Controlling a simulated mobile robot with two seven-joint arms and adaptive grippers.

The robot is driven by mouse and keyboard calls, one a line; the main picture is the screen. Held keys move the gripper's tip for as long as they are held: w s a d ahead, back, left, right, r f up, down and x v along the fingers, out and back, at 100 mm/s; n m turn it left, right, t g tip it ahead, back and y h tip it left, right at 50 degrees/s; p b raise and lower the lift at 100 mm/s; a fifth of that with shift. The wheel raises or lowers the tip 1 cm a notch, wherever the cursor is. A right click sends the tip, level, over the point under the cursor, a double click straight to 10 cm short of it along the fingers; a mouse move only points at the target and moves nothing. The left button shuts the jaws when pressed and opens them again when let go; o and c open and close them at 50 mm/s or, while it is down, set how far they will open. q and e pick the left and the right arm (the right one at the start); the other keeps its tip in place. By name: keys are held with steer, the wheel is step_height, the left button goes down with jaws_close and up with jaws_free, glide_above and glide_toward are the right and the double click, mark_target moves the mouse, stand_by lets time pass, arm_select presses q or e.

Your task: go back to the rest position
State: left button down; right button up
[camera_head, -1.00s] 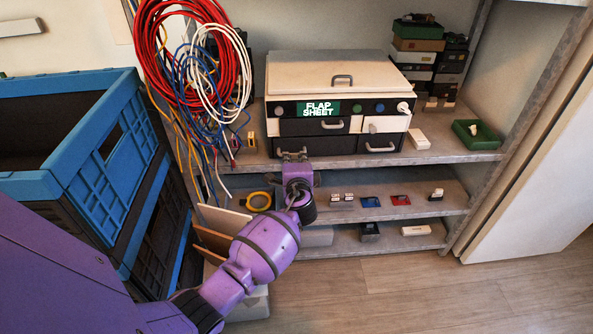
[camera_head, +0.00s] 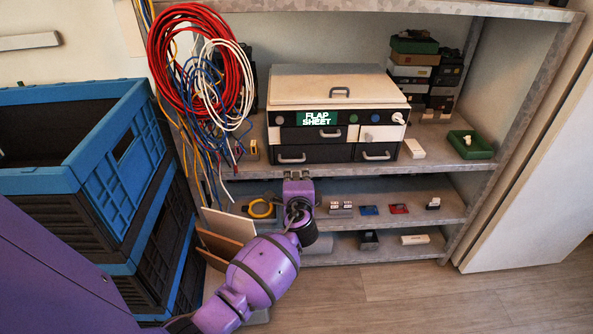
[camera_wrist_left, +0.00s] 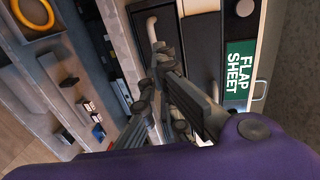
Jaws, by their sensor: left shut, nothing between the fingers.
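My left gripper (camera_head: 298,176) is shut and empty in the head view. It is in front of the shelf edge, just below the lower left drawer of the box marked FLAP SHEET (camera_head: 338,88). In the left wrist view, the shut fingers (camera_wrist_left: 158,58) show in front of the drawer fronts, and the green FLAP SHEET label (camera_wrist_left: 239,70) is at the right. I cannot tell how far the fingers are from the drawer handle (camera_head: 291,158). My purple left arm comes in from the lower left. My right gripper is not in view.
Blue-rimmed crates (camera_head: 125,150) stand at the left. Coiled cables (camera_head: 203,70) hang beside the shelf. The lower shelf holds a yellow ring (camera_head: 261,209) and small parts (camera_head: 399,208). A green tray (camera_head: 470,146) sits on the upper shelf. The floor (camera_head: 430,300) at the lower right is clear.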

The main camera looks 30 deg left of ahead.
arm_select(q)
steer(key=shift+s+d+n+h, duration=0.9)
steer(key=shift+s+d+h, duration=1.05)
steer(key=shift+d, duration=2.1)
steer(key=s+d+f+n+h+p, duration=0.2)
steer(key=s+d+f, duration=0.1)
steer(key=s, duration=0.4)
steer(key=s+d+f+n+h+p, duration=0.1)
steer(key=s+d+f+h+p, duration=0.2)
steer(key=s, duration=0.4)
steer(key=s+d+f+n+g+p, duration=0.1)
steer(key=s+d+n+g+p, duration=0.1)
steer(key=s, duration=1.3)
steer(key=s+d+f+n+g+p, duration=0.1)
steer(key=s+f+n+g+p, duration=0.1)
steer(key=s, duration=1.4)
steer(key=shift+d+n+p, duration=0.35)
steer(key=shift+n+p, duration=0.5)
steer(key=shift+n, duration=0.15)
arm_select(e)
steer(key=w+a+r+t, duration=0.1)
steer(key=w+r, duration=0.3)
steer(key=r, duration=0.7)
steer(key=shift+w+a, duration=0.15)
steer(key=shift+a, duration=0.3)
